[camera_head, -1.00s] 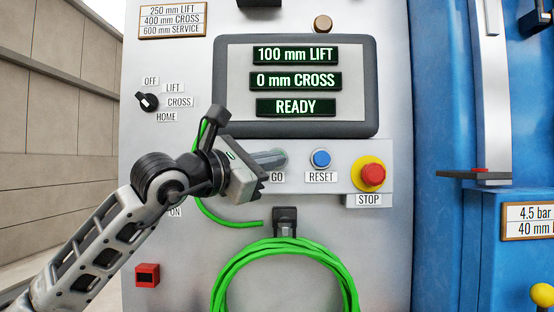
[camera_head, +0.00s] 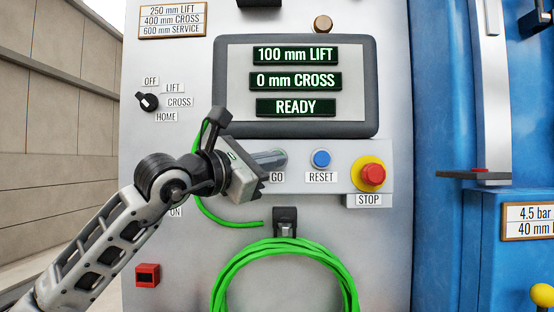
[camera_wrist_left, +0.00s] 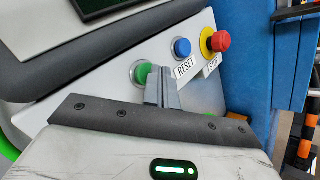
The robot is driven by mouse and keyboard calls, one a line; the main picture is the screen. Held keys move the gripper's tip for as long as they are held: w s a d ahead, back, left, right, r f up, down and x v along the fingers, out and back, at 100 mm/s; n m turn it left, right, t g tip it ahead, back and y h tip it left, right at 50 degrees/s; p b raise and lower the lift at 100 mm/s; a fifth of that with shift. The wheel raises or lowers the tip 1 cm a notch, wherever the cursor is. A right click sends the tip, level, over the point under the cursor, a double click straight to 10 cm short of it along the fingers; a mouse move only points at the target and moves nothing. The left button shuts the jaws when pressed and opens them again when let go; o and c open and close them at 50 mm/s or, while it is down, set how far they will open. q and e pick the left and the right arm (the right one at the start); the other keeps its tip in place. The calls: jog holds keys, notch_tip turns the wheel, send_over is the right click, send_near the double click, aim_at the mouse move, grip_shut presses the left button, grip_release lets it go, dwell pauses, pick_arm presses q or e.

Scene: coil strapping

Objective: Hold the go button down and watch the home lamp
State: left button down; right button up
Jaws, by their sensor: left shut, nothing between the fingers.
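My left gripper (camera_head: 276,158) is shut and empty, its fingers pointing right at the panel just above the GO label (camera_head: 277,177). In the head view the fingers hide the go button. In the left wrist view the green go button (camera_wrist_left: 142,73) shows partly beside the closed fingertips (camera_wrist_left: 162,72); I cannot tell whether they press it. The mode knob (camera_head: 148,102) sits among the OFF, LIFT, CROSS and HOME labels. The display (camera_head: 296,107) reads 100 mm LIFT, 0 mm CROSS, READY. I cannot identify a home lamp; a dull amber round part (camera_head: 321,24) is above the display. My right gripper is out of view.
The blue reset button (camera_head: 320,158) and red stop button (camera_head: 373,174) on a yellow ring are right of the fingers. A green cable coil (camera_head: 285,248) hangs below from a black bracket (camera_head: 285,222). A red square part (camera_head: 147,274) is lower left.

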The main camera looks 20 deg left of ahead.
pick_arm(q)
jog(key=shift+w+a, duration=0.15)
jog(key=shift+w, duration=0.35)
dwell(2.3)
jog(key=shift+s+d+b, duration=0.25)
jog(key=shift+s+b, duration=0.35)
jog(key=shift+s, duration=0.25)
jog(key=s+b, duration=0.1)
jog(key=s, duration=0.1)
jog(key=s+d+b, duration=0.1)
jog(key=s+b, duration=0.1)
jog(key=s, duration=0.1)
jog(key=shift+d+f, duration=0.2)
